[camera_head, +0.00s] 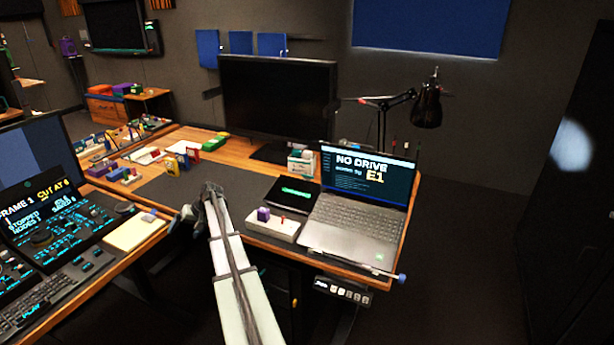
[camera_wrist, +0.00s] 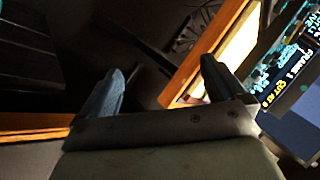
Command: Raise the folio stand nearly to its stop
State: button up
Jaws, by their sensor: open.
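I see nothing that I can surely name as the folio stand. A flat black case with a green label (camera_head: 293,194) lies on the desk left of the laptop and may be part of it. My gripper (camera_head: 186,217) is at the end of my arm, between the left console desk and the middle desk, left of that case and apart from it. In the wrist view my gripper (camera_wrist: 160,85) is open, with nothing between its fingers. A yellow pad (camera_wrist: 236,48) shows beyond the right finger.
The laptop (camera_head: 352,227) reads "NO DRIVE" and "E1". A white block with a purple cube (camera_head: 263,215) sits at the middle desk's front edge. The lit console (camera_head: 55,230) and yellow pad (camera_head: 134,233) are at left. The dark desk mat (camera_head: 190,189) has bare room.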

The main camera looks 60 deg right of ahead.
jog(key=d+r, duration=0.6)
jog(key=d, duration=0.2)
notch_tip(320, 180, up, 13)
jog(key=m+g+h, duration=0.4)
jog(key=m+g, duration=0.3)
jog(key=m, duration=0.3)
send_over(307, 178)
notch_tip(307, 178, down, 14)
jog(key=shift+d+r, duration=0.1)
jog(key=shift+d, duration=0.05)
jog(key=shift+c, duration=0.3)
jog(key=c, duration=1.3)
